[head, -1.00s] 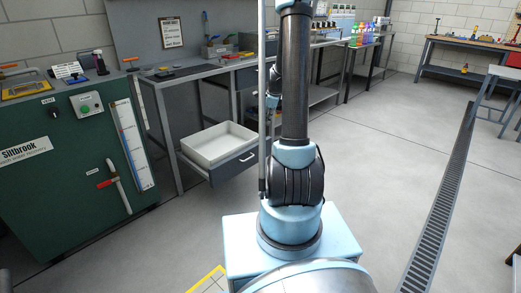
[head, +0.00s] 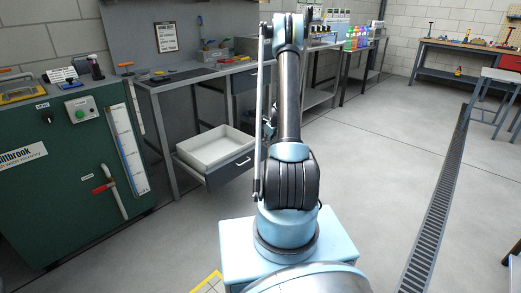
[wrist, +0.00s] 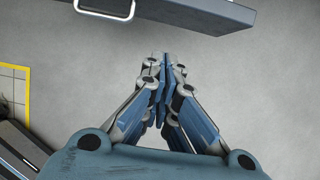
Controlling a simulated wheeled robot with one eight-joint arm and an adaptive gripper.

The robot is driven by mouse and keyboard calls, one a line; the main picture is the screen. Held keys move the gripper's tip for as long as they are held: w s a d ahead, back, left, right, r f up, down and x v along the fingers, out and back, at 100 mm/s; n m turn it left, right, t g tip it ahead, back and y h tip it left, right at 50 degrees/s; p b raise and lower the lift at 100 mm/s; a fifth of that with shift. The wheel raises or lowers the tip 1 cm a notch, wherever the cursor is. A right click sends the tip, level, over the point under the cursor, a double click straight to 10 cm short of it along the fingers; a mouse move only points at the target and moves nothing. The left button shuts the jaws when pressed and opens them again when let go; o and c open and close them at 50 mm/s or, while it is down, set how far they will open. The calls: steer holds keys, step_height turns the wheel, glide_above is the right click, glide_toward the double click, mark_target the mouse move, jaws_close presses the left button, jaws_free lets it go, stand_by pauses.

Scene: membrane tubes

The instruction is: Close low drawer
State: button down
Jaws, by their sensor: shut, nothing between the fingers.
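The low drawer (head: 215,152) is pulled out under the workbench, left of my arm in the head view. It has a white inside, a dark grey front and a silver handle. In the wrist view the drawer front (wrist: 195,10) crosses the top edge, with its handle (wrist: 105,10) at the upper left. My gripper (wrist: 164,60) is shut and empty, pointing at the drawer front. A gap of grey floor shows between its fingertips and the drawer. In the head view the gripper is mostly hidden behind my arm.
A green machine cabinet (head: 70,170) stands left of the drawer. The workbench (head: 190,78) is above it, with a closed upper drawer (head: 245,80). A floor drain (head: 437,215) runs along the right. The floor (head: 375,155) right of my arm is clear.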

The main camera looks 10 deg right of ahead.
mark_target(257, 150)
steer(key=shift+w+a+f, duration=0.75)
steer(key=shift+w+f, duration=0.25)
steer(key=shift+f, duration=0.45)
steer(key=shift+w+a+f, duration=0.7)
steer(key=shift+w+f, duration=0.35)
steer(key=shift+f, duration=0.45)
steer(key=shift+w+a+f, duration=0.75)
steer(key=shift+w+f, duration=0.25)
steer(key=shift+f, duration=0.45)
